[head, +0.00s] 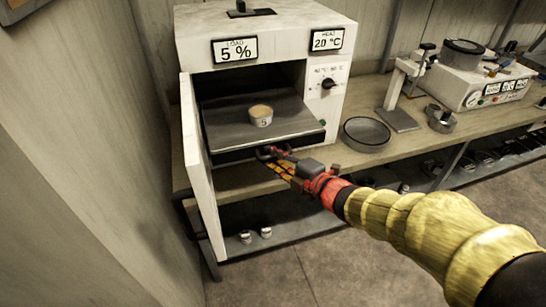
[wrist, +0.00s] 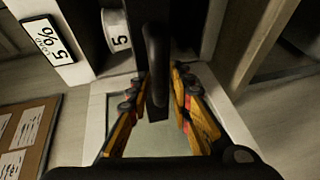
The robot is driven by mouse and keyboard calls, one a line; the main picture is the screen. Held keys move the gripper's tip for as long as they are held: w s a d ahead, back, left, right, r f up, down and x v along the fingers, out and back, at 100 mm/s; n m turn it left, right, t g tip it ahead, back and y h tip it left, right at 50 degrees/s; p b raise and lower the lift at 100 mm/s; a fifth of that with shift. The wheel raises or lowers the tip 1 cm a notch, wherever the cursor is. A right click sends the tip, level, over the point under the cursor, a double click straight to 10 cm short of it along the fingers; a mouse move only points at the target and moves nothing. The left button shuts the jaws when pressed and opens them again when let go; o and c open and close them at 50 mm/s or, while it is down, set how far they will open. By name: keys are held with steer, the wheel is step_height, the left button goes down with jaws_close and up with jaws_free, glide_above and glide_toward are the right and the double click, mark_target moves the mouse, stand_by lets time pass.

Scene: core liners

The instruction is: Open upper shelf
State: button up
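The upper shelf (head: 225,130) is a grey metal tray inside the white oven (head: 260,25). Its front edge appears to stick out a little past the oven front. A small round tin (head: 261,118) marked 5 sits on it; the tin also shows in the wrist view (wrist: 117,30). My gripper (head: 268,154) is at the shelf's front edge. In the wrist view, its yellow and black fingers (wrist: 158,95) are apart, with a dark handle-like bar (wrist: 156,50) between them. I cannot tell whether either finger touches the bar.
The oven door (head: 201,165) stands open at the left, close to the wall. A round dark dish (head: 366,133) lies on the bench right of the oven. Two small tins (head: 265,232) stand on the low rack below. A white instrument (head: 480,80) stands farther right.

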steer(key=v, duration=1.2)
stand_by(0.3)
